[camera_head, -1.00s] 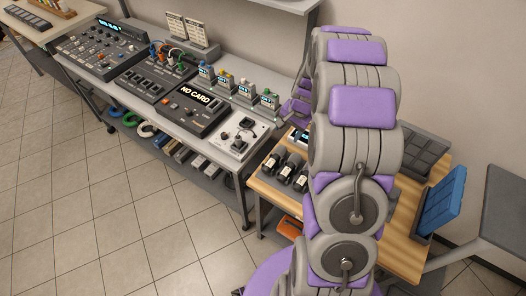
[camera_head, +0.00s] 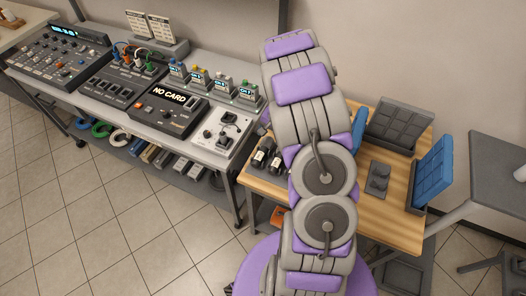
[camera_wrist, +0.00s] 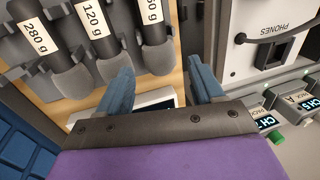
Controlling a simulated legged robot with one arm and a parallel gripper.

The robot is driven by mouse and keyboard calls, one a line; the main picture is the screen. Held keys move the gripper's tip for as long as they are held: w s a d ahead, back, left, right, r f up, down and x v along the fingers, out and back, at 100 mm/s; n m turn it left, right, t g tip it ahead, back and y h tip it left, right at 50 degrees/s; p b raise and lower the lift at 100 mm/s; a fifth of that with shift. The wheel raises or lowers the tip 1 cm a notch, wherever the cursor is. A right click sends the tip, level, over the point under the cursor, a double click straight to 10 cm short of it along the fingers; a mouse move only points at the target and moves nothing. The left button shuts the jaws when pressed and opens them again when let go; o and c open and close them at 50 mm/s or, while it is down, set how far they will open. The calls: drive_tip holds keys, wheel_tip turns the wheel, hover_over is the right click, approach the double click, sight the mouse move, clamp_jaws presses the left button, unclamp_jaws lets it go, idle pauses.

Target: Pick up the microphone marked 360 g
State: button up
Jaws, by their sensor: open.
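Three dark microphones with grey heads and white labels lie side by side on a wooden table (camera_head: 395,228). In the wrist view, one is marked 280 g (camera_wrist: 50,58), and the middle one is marked 120 g (camera_wrist: 102,45). The label of the right microphone (camera_wrist: 155,38) is cut by the frame edge; it ends in "60 g", and its first digit is unclear. My gripper (camera_wrist: 161,62) is open and empty, with its blue fingers pointing towards the right microphone's head. In the head view my arm hides the gripper and part of the microphone row.
A grey bench (camera_head: 95,98) with a NO CARD unit (camera_head: 168,110) and a white PHONES panel (camera_wrist: 265,35) stands beside the table. A grey compartment tray (camera_head: 398,124) and a blue compartment tray (camera_head: 433,172) are on the table's right side.

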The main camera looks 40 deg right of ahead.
sight(269, 141)
drive_tip(key=shift+x, duration=1.05)
drive_tip(key=shift+d+f, duration=0.15)
drive_tip(key=b+x, duration=0.1)
drive_tip(key=x, duration=0.1)
drive_tip(key=d+b+x, duration=0.1)
drive_tip(key=x, duration=0.1)
drive_tip(key=shift+f, duration=0.25)
drive_tip(key=shift+w+a+f, duration=0.15)
drive_tip(key=shift+a+f, duration=0.15)
drive_tip(key=shift+a, duration=0.15)
drive_tip(key=shift+d, duration=0.3)
drive_tip(key=c, duration=0.6)
drive_tip(key=shift+a, duration=0.15)
drive_tip(key=c, duration=0.5)
